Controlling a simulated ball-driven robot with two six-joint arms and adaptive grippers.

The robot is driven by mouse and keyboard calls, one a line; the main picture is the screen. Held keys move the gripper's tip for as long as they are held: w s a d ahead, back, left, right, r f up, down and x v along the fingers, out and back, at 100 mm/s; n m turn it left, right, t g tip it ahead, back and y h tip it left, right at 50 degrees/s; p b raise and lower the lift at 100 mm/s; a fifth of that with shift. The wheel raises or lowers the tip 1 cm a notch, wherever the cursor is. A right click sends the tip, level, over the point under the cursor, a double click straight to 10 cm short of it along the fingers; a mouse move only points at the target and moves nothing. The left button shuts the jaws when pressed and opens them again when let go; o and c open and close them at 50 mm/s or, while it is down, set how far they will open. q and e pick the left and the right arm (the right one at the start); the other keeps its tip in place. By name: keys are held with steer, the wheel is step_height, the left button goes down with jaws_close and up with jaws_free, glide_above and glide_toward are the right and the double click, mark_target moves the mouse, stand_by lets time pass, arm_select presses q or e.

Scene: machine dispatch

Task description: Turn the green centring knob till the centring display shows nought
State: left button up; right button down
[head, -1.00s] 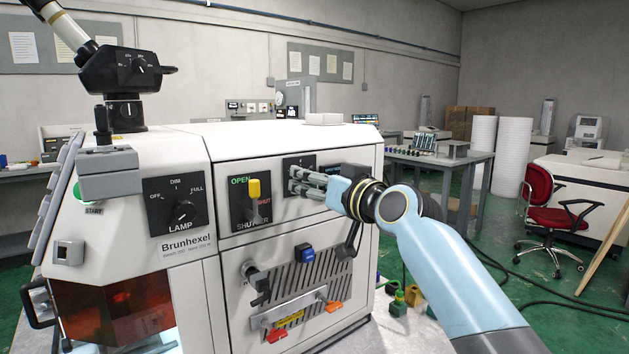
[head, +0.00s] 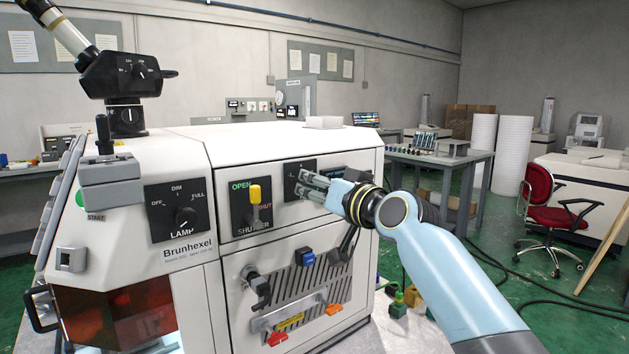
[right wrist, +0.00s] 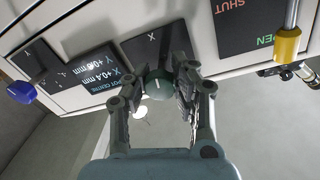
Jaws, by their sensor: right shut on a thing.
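The green centring knob (right wrist: 157,84) shows in the right wrist view with a pale pointer line on its face. My right gripper (right wrist: 160,80) is shut on it, one finger on each side. In the head view the right gripper (head: 304,184) reaches the machine's front panel from the right, and its fingers hide the knob. The dark centring display (right wrist: 93,76) is upside down in the right wrist view. My left gripper is not in view.
The yellow shutter lever (head: 254,194) stands left of the gripper, and the lamp knob (head: 186,216) is further left. A blue knob (right wrist: 22,92) shows at the left of the right wrist view. Below are vent slots and coloured levers (head: 277,338).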

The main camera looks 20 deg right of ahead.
steer(key=m+p, duration=0.3)
steer(key=m, duration=0.1)
steer(key=shift+m, duration=0.3)
stand_by(0.3)
steer(key=c, duration=1)
jaws_free()
steer(key=shift+s, duration=0.1)
steer(key=shift+s+d, duration=0.15)
steer(key=shift+s, duration=0.15)
steer(key=v, duration=1.1)
steer(key=shift+r, duration=0.15)
